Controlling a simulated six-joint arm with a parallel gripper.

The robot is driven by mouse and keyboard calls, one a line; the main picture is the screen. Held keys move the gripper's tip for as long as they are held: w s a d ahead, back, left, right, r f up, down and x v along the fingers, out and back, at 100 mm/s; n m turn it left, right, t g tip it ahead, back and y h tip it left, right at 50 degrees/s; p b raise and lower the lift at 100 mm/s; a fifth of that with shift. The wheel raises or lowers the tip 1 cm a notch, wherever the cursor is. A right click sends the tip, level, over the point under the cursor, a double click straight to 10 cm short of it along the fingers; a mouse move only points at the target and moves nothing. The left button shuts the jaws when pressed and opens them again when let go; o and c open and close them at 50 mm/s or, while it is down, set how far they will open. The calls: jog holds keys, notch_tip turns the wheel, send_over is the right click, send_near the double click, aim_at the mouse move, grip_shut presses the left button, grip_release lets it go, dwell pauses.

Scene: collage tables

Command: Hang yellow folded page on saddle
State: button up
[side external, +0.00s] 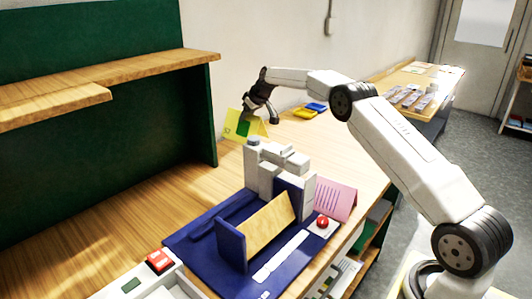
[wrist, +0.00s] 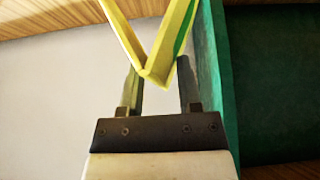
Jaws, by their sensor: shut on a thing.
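The yellow folded page (side external: 232,126), with a green patch and small printing, is held in the air by my gripper (side external: 262,113) above the far part of the table. In the wrist view the page (wrist: 158,77) shows as a V, its fold towards my gripper (wrist: 160,70) and between the two fingers. The gripper is shut on the page near its fold. The saddle appears to be the sloped wooden piece (side external: 266,228) between blue end plates on the blue base. It stands nearer the camera than the page, apart from it, and nothing yellow lies on it.
A grey machine head (side external: 265,178) rises behind the saddle. A pink folded sheet (side external: 337,198) and a red button (side external: 323,221) are at its right. A green-backed wooden shelf (side external: 150,63) stands left. Yellow and blue items (side external: 308,110) lie at the back.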

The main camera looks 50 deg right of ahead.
jog(key=shift+r, duration=0.4)
